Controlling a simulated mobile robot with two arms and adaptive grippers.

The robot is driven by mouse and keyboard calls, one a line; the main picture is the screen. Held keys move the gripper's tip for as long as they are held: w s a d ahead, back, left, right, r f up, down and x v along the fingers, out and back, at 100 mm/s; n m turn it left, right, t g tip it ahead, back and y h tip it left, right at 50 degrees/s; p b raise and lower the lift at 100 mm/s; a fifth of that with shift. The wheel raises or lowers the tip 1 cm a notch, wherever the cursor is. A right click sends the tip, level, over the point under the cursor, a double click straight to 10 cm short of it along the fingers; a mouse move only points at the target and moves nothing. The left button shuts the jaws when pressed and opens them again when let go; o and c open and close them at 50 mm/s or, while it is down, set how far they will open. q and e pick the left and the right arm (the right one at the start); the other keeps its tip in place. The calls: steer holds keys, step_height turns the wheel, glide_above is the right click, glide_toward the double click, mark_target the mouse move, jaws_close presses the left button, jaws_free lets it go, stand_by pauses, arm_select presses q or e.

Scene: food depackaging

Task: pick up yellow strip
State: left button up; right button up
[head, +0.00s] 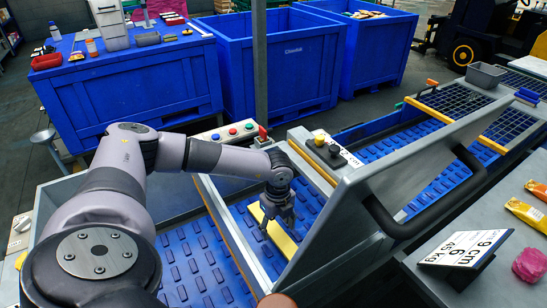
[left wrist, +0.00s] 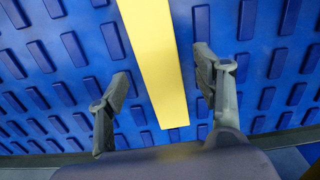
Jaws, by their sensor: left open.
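The yellow strip (head: 284,243) lies on the blue studded conveyor belt (head: 205,262), partly hidden under my left gripper in the head view. My left gripper (head: 277,222) points down over the strip. In the left wrist view the strip (left wrist: 155,60) runs from the top edge to the middle of the picture. The open fingers of my left gripper (left wrist: 163,85) are on either side of it, with a gap between each finger and the strip. My right gripper is not in view.
A raised grey metal frame with a black handle (head: 400,226) stands right of the gripper. A control box with coloured buttons (head: 228,131) is behind the arm. A metal side table at right holds a sign (head: 466,248) and a pink lump (head: 530,264). Large blue bins (head: 277,70) stand behind.

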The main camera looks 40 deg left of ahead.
arm_select(q)
steer(key=shift+f, duration=0.9)
steer(key=shift+c, duration=0.2)
steer(key=shift+r, duration=0.1)
steer(key=c, duration=1.3)
